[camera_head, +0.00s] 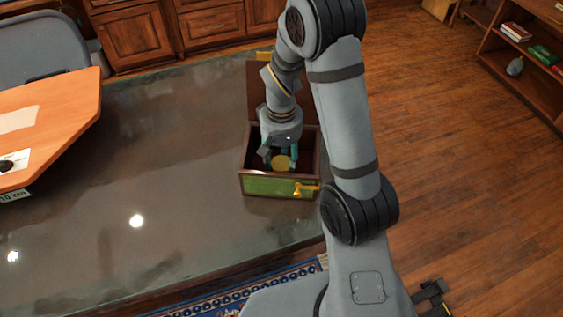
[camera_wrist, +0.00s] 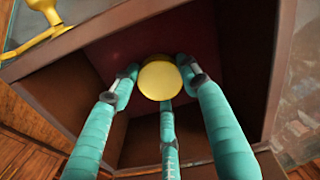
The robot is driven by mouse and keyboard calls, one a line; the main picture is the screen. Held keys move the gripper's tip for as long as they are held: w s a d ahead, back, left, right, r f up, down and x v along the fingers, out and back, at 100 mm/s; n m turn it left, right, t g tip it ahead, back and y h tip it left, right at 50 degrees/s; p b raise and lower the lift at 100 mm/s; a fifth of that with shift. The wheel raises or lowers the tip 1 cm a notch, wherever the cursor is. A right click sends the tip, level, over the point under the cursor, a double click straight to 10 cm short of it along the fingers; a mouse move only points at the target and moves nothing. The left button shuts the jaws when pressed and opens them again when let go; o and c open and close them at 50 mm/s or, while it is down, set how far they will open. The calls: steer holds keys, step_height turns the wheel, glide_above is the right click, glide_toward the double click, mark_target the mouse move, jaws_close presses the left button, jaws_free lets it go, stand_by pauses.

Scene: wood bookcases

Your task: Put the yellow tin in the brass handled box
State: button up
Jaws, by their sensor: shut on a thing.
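The yellow tin (camera_wrist: 159,80) is round and sits between the teal fingers of my gripper (camera_wrist: 160,88) in the wrist view. In the head view the tin (camera_head: 281,163) shows inside the opening of the box, below my gripper (camera_head: 281,156). My gripper is shut on the tin. The brass handled box (camera_head: 268,185) has a dark wood frame, a green front and a brass handle (camera_head: 305,189). Its lid (camera_head: 258,92) stands open at the back. The wrist view shows the box's dark inside around the tin. I cannot tell whether the tin touches the box floor.
The box stands near the right edge of a glass-topped table (camera_head: 150,170). An orange board (camera_head: 45,125) is at the left. A chair (camera_head: 45,45) is behind it. The table left of the box is clear. A bookcase (camera_head: 520,65) stands far right.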

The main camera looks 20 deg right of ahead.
mark_target(282, 163)
steer(key=shift+f, duration=0.2)
steer(key=shift+f+b, duration=0.15)
steer(key=shift+b, duration=0.15)
steer(key=o, duration=1.1)
steer(key=shift+c, duration=0.2)
steer(key=shift+o, duration=0.5)
steer(key=shift+r+p, duration=0.4)
steer(key=shift+r, duration=0.3)
step_height(282, 163, up, 11)
steer(key=p, duration=0.1)
